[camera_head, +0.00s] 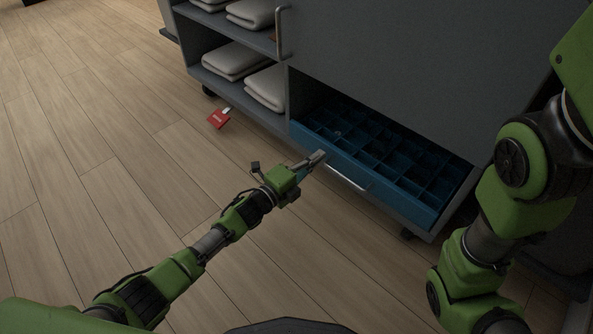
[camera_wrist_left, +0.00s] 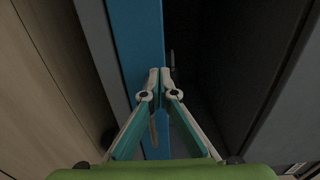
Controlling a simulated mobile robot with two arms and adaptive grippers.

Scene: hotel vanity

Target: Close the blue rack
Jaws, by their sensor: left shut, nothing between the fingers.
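The blue rack (camera_head: 413,207) is a drawer-like tray with many small compartments, low in the grey cabinet in the head view. It is pulled partly out, with a metal handle (camera_head: 346,178) on its front. My left gripper (camera_head: 318,157) is shut and empty at the rack's front, just left of the handle; I cannot tell whether it touches. In the left wrist view the shut fingertips (camera_wrist_left: 160,72) lie in front of a blue strip of the rack (camera_wrist_left: 140,40). My right arm shows at the right of the head view, but its gripper is out of view.
Folded towels (camera_head: 236,60) lie on the cabinet's open shelves (camera_head: 222,82) at the upper left. A red tag (camera_head: 218,119) lies on the wooden floor (camera_head: 90,130). The floor in front of the cabinet is otherwise clear.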

